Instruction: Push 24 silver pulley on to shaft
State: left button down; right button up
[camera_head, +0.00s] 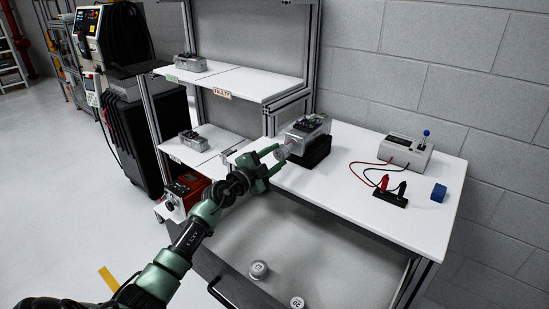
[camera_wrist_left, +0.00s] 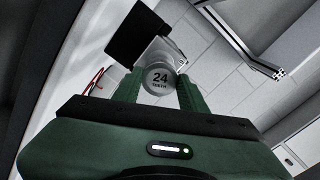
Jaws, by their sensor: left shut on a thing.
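The silver pulley marked 24 (camera_wrist_left: 160,79) sits between the two green fingers of my left gripper (camera_wrist_left: 158,92) in the left wrist view. In the head view the pulley (camera_head: 281,152) is at the front end of the servo motor (camera_head: 308,134), and my left gripper (camera_head: 272,160) is shut on it. The motor lies on a black block (camera_head: 318,152) on the white workbench (camera_head: 330,190). The shaft is hidden, so I cannot tell how far the pulley is on it. My right gripper is not in view.
A tester box (camera_head: 405,154) with red and black leads and a blue block (camera_head: 439,193) stand on the right of the bench. An open drawer (camera_head: 330,255) below holds two more silver pulleys. Shelves with other motors stand at the left.

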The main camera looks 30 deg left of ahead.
pick_arm(q)
jog(key=shift+w, duration=0.25)
jog(key=c, duration=0.7)
grip_release()
jog(key=shift+s, duration=0.3)
jog(key=shift+s+p, duration=0.9)
jog(key=shift+s, duration=0.3)
jog(key=shift+s+a, duration=0.1)
jog(key=shift+s, duration=0.25)
jog(key=s+p, duration=0.2)
jog(key=s, duration=0.3)
jog(key=shift+s+a, duration=0.2)
